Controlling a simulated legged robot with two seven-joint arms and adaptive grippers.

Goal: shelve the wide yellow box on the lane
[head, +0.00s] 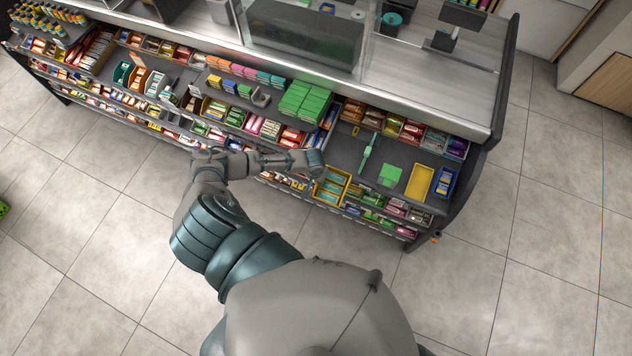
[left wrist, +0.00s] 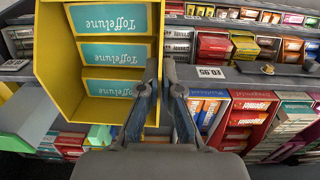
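The wide yellow box (head: 332,187), filled with teal Toffelune packs, is at the front edge of the shelves in the head view, slightly turned. In the left wrist view the yellow box (left wrist: 98,12) fills the upper left, its packs facing the camera. My left gripper (head: 318,163) is at the box's upper left corner. In the left wrist view my left gripper (left wrist: 159,68) has its fingers close together on either side of the box's side wall, shut on it. The dark shelf lane (head: 345,151) beyond the box has bare room. My right gripper is not in view.
On the same shelf are a green divider-like piece (head: 367,152), a green block (head: 390,175), a yellow tray (head: 419,182) and a blue box (head: 444,183). Stacked green boxes (head: 304,100) stand left of the bare lane. Rows of candy boxes (head: 412,130) line the back.

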